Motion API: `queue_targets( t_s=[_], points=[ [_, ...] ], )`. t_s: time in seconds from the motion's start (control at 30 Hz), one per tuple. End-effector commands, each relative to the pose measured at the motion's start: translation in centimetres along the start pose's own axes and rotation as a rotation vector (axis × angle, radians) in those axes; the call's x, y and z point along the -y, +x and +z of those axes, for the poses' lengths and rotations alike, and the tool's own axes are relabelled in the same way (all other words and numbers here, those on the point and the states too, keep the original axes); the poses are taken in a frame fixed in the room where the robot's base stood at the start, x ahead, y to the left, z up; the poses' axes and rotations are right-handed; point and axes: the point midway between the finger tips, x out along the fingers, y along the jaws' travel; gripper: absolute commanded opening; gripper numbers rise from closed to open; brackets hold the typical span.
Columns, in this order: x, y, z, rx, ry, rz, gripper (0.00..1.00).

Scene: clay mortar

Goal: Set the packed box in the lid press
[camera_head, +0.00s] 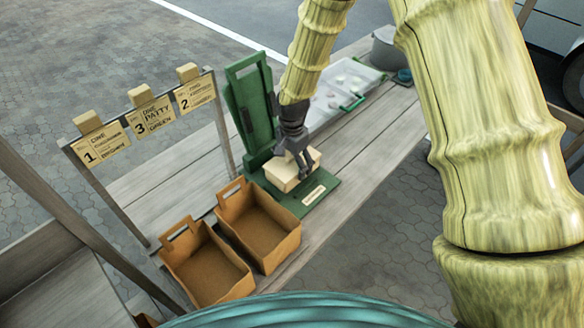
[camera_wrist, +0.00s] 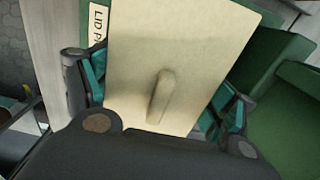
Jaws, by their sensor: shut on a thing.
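The packed box (camera_head: 284,176) is a small cream block in my gripper (camera_head: 298,150), over the green base of the lid press (camera_head: 322,192). In the wrist view the box (camera_wrist: 195,50) shows a flat pale top with a raised ridge, between my fingers (camera_wrist: 160,100). I cannot tell whether the box touches the base. The press's green upright lid (camera_head: 250,100) stands raised behind the box, to the left. The press (camera_wrist: 290,110) also shows in the wrist view, right of the box, and its label (camera_wrist: 97,20) is partly covered.
Two open brown bags (camera_head: 205,265) (camera_head: 262,232) stand in front of the press on the plank table (camera_head: 370,150). A rail with several order cards (camera_head: 150,115) stands at left. A clear tray (camera_head: 345,90) with pale pieces and a grey pot (camera_head: 388,48) lie behind.

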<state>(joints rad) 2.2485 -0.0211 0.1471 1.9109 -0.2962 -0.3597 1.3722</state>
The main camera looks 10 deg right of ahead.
Motion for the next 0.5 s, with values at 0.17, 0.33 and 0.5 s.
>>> queue_targets(
  t_s=[0.17,0.33,0.5],
  points=[
    [-0.1,1.5,0.0,0.001,0.000,0.001,0.58],
    [0.0,2.7,-0.1,0.000,0.001,0.000,0.58],
    [0.0,2.9,-0.1,-0.001,0.001,-0.001,0.58]
  ],
)
